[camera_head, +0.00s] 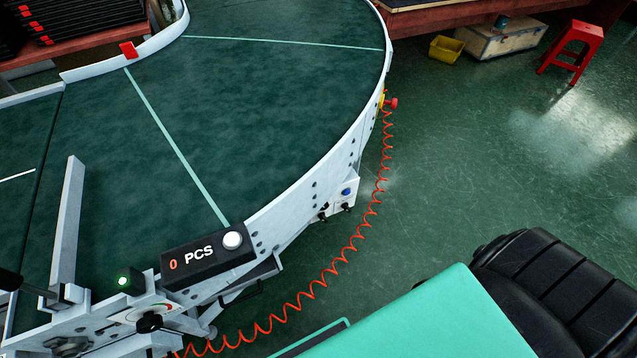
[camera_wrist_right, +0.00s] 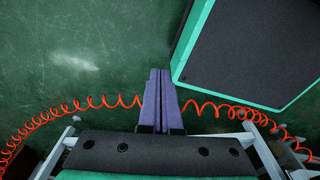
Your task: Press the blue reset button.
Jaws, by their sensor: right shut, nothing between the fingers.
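A small round blue button (camera_head: 346,192) sits on a white control box (camera_head: 341,203) on the outer side of the curved conveyor (camera_head: 280,100). Two dark knobs or switches show low on the same box. In the right wrist view my right gripper (camera_wrist_right: 160,72) has its two purple fingers together with nothing between them. It is over the green floor, with the red coiled cord passing behind its fingers. The blue button does not show in the wrist view. Neither gripper shows in the head view, so the distance from my right gripper to the button cannot be told.
A counter reading "0 PCS" (camera_head: 190,262) carries a white button (camera_head: 232,240). A green lit button (camera_head: 124,281) is left of it. A red knob (camera_head: 391,103) is farther along the conveyor's side. The red coiled cord (camera_head: 357,238) hangs beside the conveyor. The right floor is open, with a red stool (camera_head: 578,45).

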